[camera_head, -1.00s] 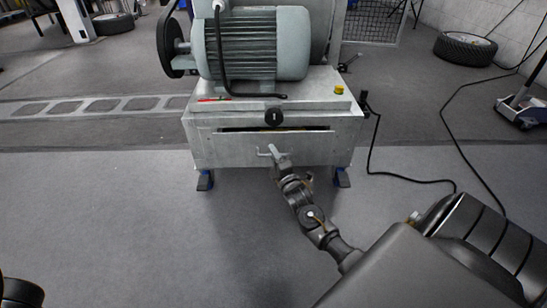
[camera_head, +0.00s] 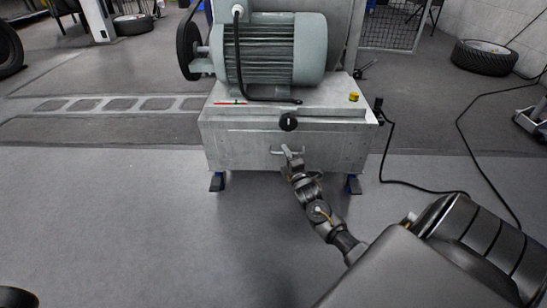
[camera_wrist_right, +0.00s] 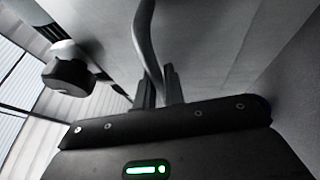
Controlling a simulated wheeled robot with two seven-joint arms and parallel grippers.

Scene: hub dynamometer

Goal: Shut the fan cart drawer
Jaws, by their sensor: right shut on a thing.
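The fan cart (camera_head: 330,100) is a grey metal box on blue-footed legs with a big motor on top. Its drawer front (camera_head: 240,150) faces me, and no dark gap shows along its top edge. My right gripper (camera_head: 290,158) is at the drawer's handle (camera_head: 278,152), a thin bar on the drawer front. In the right wrist view the gripper's two fingers (camera_wrist_right: 160,90) are shut on the handle (camera_wrist_right: 147,35). My left gripper is not in view.
The motor (camera_head: 275,50) stands on the cart top. A black knob (camera_head: 288,122) sits on the cart's front edge above the drawer. A black cable (camera_head: 420,188) runs on the floor to the right.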

